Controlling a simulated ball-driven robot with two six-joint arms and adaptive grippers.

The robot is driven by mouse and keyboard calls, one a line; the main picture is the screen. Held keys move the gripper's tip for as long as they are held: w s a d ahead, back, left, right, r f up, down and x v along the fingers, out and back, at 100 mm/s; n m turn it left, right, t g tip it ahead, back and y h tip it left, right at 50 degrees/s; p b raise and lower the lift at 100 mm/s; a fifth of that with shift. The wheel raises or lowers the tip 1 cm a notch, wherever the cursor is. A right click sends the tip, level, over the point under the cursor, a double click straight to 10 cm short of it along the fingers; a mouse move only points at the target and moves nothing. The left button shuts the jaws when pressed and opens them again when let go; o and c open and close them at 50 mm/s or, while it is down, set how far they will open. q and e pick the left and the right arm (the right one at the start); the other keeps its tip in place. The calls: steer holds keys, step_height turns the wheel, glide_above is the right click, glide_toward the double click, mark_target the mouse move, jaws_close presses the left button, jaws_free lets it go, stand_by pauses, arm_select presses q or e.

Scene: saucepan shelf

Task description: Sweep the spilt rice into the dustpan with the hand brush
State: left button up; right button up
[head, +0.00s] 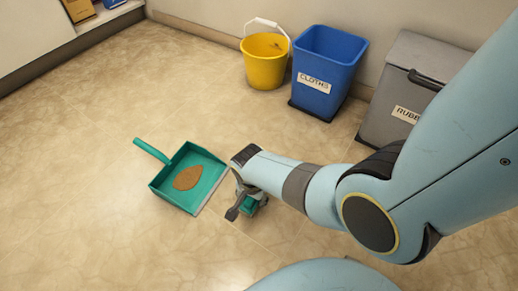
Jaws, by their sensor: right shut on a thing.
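The teal dustpan (160,188) lies on the tiled floor left of centre, its handle pointing to the upper left and its pale front lip facing the lower right. A flat brown oval patch, seemingly the rice (187,178), lies inside the pan. My right gripper (241,209) is low over the floor just right of the pan's lip, shut on the teal hand brush (252,206). The gripper and wrist hide much of the brush, and I cannot tell whether its bristles touch the floor. No loose grains show on the visible floor. My left gripper is not in view.
A yellow bucket (264,67), a blue bin labelled CLOTHS (326,62) and a grey bin with a partly hidden label (396,83) stand along the back wall. A low shelf (105,14) holds boxes at the upper left. The floor left of the dustpan is clear.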

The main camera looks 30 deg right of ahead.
steer(key=shift+w+a, duration=0.65)
steer(key=shift+w, duration=0.35)
steer(key=shift+w+a, duration=0.65)
steer(key=shift+w, duration=0.35)
steer(key=shift+w+a, duration=0.5)
steer(key=shift+w, duration=0.4)
steer(key=shift+w+a, duration=0.45)
steer(key=shift+w, duration=0.45)
